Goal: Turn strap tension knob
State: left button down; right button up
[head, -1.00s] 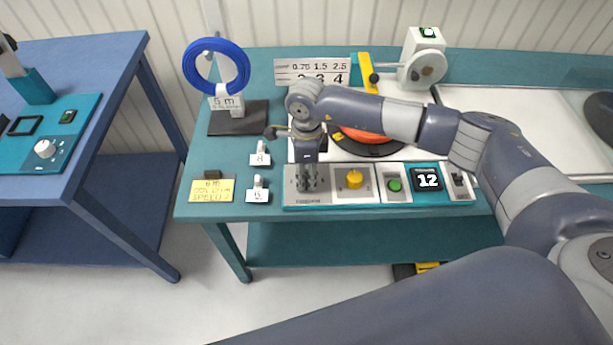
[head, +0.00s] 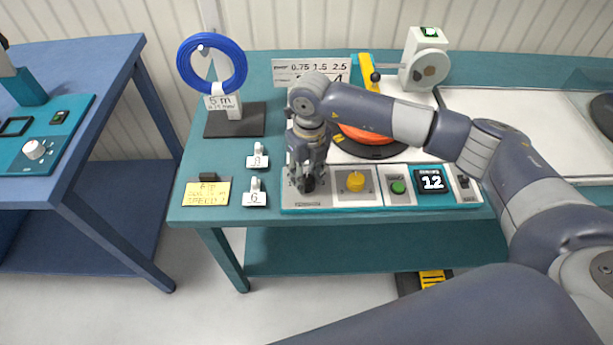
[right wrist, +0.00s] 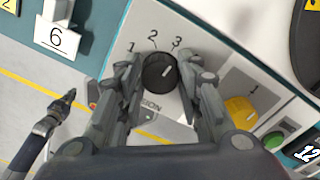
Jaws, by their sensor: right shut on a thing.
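The strap tension knob is a round black dial (right wrist: 159,71) with a short white line, on the light panel beside printed numbers 1, 2 and 3. The line points to the upper right in the right wrist view, on the side of the 3. My right gripper (head: 307,186) points down over the left end of the control panel (head: 325,202). In the right wrist view its two fingers (right wrist: 160,80) are shut on the dial, one on each side. In the head view the gripper mostly hides the dial. My left gripper (right wrist: 62,105) shows small at the lower left of the right wrist view.
A yellow knob (head: 355,182), a green button (head: 398,187) and a display reading 12 (head: 431,180) sit right of the dial. Small numbered tags (head: 255,193) and a yellow note (head: 206,193) lie left. A blue cable coil (head: 185,62) stands behind.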

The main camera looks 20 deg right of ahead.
aim_at(309, 178)
jog(key=m+b, duration=0.1)
jog(key=m, duration=0.5)
jog(key=shift+m, duration=0.3)
dwell(0.4)
jog(key=o, duration=1.1)
jog(key=shift+c, duration=0.2)
notch_tip(309, 178, up, 12)
jog(key=shift+d, duration=0.3)
